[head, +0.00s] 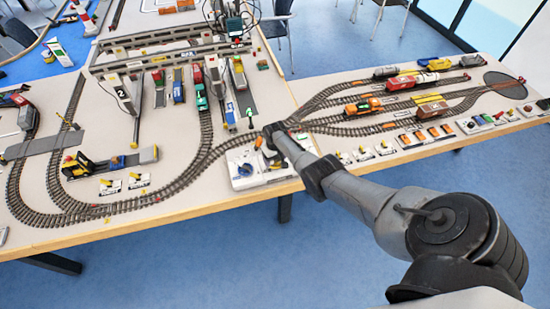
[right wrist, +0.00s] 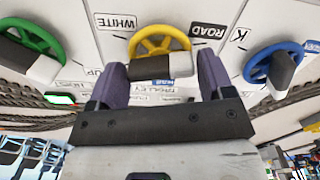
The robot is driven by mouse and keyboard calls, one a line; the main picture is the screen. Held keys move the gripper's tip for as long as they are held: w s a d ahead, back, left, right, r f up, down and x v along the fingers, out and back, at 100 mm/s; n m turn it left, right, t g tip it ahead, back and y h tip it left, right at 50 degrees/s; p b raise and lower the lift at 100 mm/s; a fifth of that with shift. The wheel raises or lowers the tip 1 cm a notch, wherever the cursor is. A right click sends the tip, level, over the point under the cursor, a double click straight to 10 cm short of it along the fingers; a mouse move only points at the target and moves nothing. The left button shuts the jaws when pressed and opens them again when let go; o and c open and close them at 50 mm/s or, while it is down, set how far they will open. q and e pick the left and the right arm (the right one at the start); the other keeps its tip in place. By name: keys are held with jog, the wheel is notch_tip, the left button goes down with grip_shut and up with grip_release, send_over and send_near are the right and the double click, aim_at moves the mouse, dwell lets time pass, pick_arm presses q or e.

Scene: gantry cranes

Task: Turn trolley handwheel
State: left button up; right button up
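The yellow handwheel (right wrist: 160,42) is in the upper middle of the right wrist view, with a grey and white grip piece (right wrist: 166,66) at its near side. A partly hidden label below it appears to read "TROLLEY". My right gripper (right wrist: 163,80) is open, with its two purple fingers on either side of that grip piece. I cannot tell whether they touch it. In the head view, my right arm reaches to the light control panel (head: 245,182) at the table's front edge; the gripper hides part of it. My left gripper is not in view.
A green handwheel (right wrist: 36,38) and a blue handwheel (right wrist: 274,62) flank the yellow one closely. Gantry cranes (head: 125,92), toy tracks (head: 185,178) and wagons (head: 200,98) cover the table. Small switch levers (head: 363,153) stand right of the panel.

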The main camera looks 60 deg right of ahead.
jog(key=o, duration=0.3)
jog(key=shift+r, duration=0.1)
jog(key=shift+r, duration=0.3)
notch_tip(320, 180, up, 13)
jog(key=p, duration=0.5)
